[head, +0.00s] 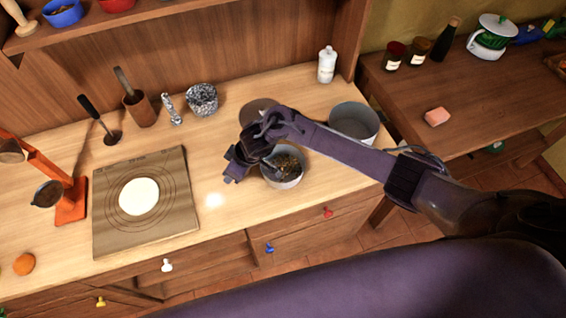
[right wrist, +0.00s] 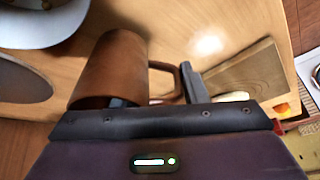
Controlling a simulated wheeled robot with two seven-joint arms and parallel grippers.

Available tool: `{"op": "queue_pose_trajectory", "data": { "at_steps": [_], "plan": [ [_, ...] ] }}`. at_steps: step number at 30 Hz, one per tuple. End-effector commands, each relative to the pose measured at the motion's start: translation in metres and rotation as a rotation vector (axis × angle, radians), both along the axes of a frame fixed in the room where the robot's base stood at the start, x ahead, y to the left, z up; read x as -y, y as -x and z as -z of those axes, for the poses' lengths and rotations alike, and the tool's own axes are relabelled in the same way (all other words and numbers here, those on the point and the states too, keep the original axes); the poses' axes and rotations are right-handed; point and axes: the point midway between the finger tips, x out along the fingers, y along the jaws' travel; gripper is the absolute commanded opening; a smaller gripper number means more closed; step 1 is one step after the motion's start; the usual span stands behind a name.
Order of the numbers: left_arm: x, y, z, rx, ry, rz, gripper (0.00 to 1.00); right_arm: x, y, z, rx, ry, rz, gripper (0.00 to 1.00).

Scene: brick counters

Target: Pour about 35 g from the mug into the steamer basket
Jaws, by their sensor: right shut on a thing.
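My right gripper (head: 250,162) is low over the counter, just left of a light grey round vessel. It is shut on the brown mug (right wrist: 108,68), whose handle shows beside a dark finger in the right wrist view. In the head view the mug is hidden or too dark to make out. The round vessel (head: 284,181) looks like the steamer basket; dark and golden mottled stuff shows inside it, partly covered by the gripper. Its pale wall shows at the upper left of the right wrist view (right wrist: 45,35). My left gripper is not in view.
A board with dough (head: 110,228) lies left.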

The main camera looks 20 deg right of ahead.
Motion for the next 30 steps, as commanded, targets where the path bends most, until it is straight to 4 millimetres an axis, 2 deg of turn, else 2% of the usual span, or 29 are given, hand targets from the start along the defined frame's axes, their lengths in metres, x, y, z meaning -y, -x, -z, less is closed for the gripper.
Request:
{"op": "queue_pose_trajectory", "data": {
  "at_steps": [19,28,30],
  "plan": [
    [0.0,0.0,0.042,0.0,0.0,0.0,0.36,0.028,0.008,-0.015,0.088,-0.309,-0.002,0.04],
    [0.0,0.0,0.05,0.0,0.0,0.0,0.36,0.042,0.013,-0.042,0.129,-0.453,-0.003,0.04],
    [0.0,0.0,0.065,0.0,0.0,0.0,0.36,0.043,0.013,-0.034,0.137,-0.488,-0.002,0.04]
  ]
}}
